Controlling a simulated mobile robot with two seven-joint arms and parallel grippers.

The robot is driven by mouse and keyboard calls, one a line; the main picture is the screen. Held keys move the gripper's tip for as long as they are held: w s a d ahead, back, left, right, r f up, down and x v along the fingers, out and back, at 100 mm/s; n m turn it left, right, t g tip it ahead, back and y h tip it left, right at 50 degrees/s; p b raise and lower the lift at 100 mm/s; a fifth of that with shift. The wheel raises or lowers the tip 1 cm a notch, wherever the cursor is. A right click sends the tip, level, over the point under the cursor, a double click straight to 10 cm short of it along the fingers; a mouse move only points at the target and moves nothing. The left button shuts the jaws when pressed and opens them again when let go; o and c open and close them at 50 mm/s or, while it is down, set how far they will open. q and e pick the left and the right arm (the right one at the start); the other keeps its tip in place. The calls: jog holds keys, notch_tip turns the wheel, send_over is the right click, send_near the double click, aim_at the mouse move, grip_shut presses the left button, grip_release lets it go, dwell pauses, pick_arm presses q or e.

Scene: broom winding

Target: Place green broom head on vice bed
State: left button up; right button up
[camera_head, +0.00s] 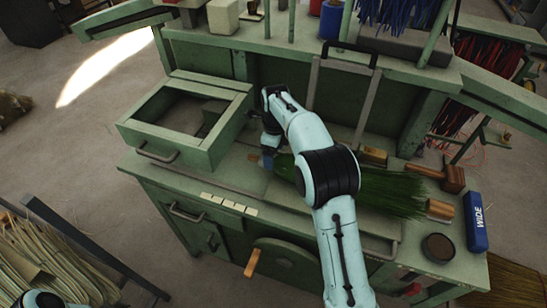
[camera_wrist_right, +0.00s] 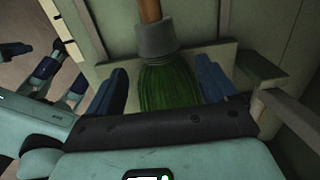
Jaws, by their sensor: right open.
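The green broom head (camera_head: 392,194) lies on the green workbench, its bristles spreading right from under my right arm. My right gripper (camera_head: 267,158) is over the bench, left of the bristles, partly hidden by its own wrist. In the right wrist view, its blue fingers (camera_wrist_right: 165,90) are open on either side of the green bristles (camera_wrist_right: 168,88). A grey collar (camera_wrist_right: 156,40) and a wooden handle stub (camera_wrist_right: 150,10) extend beyond them. Contact with the fingers cannot be told. Part of my left arm shows at the head view's bottom left. I cannot clearly pick out the vice bed.
An open drawer box (camera_head: 185,125) stands on the bench's left. A wooden mallet (camera_head: 447,177), a blue "WIDE" block (camera_head: 475,222) and a dark round tin (camera_head: 438,248) are at the right. A back shelf (camera_head: 300,45) holds containers. Straw (camera_head: 40,265) lies at the lower left.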

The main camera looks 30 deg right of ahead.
pick_arm(q)
jog(key=shift+w+r+p, duration=0.65)
jog(key=shift+w+r, duration=0.35)
jog(key=shift+w, duration=0.25)
pick_arm(e)
notch_tip(320, 180, up, 8)
jog(key=shift+r, duration=0.2)
